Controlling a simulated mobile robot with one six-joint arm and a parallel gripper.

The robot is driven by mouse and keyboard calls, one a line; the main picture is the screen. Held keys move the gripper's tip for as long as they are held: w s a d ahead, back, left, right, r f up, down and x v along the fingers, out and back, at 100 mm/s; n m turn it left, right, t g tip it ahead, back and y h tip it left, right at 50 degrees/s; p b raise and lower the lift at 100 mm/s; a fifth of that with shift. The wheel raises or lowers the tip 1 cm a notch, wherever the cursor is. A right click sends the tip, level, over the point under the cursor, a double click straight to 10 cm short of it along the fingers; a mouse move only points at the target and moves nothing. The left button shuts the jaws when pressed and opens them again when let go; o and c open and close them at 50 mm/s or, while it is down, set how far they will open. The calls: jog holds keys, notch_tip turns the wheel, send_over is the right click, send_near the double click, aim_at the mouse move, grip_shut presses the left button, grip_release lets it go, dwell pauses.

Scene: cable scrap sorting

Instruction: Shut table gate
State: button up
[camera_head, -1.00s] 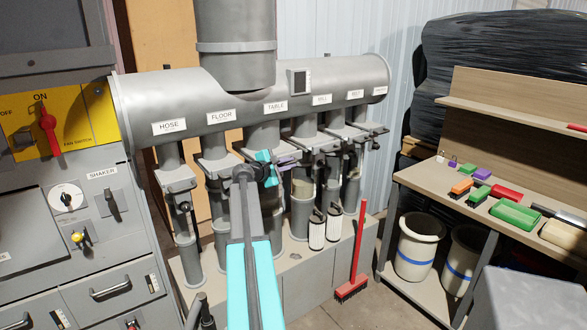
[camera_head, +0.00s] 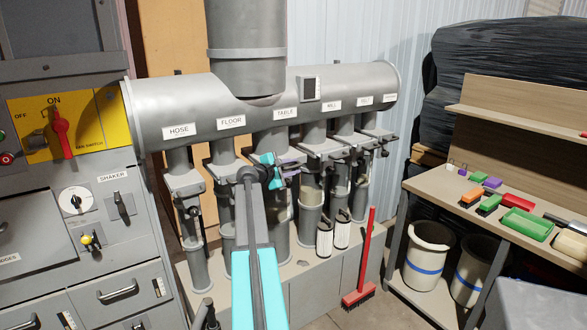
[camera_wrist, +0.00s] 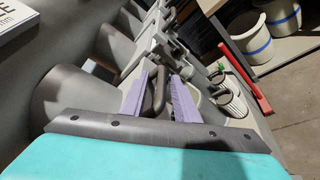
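The TABLE label (camera_head: 286,113) marks the third duct drop from the left under the big grey pipe. The table gate (camera_head: 277,151) is on that drop, partly hidden behind my arm and gripper. My gripper (camera_head: 291,170), with purple fingers, is at the gate. In the wrist view my gripper (camera_wrist: 160,97) has its two fingers apart, one on each side of a dark grey loop-shaped gate handle (camera_wrist: 158,88). A gap shows between the handle and the right finger; I cannot tell whether the left finger touches it. How far the gate stands open is hidden.
Neighbouring gates under the FLOOR label (camera_head: 231,122) and the MILL label (camera_head: 332,105) stand close on both sides. A red broom (camera_head: 365,262) leans at the ledge. A workbench (camera_head: 440,187) with brushes stands right, above white buckets (camera_head: 428,255).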

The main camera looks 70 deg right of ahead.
jog(key=b+v, duration=0.1)
jog(key=v, duration=1.2)
jog(key=shift+a+b, duration=0.35)
jog(key=shift+b, duration=0.05)
jog(key=shift+r, duration=0.15)
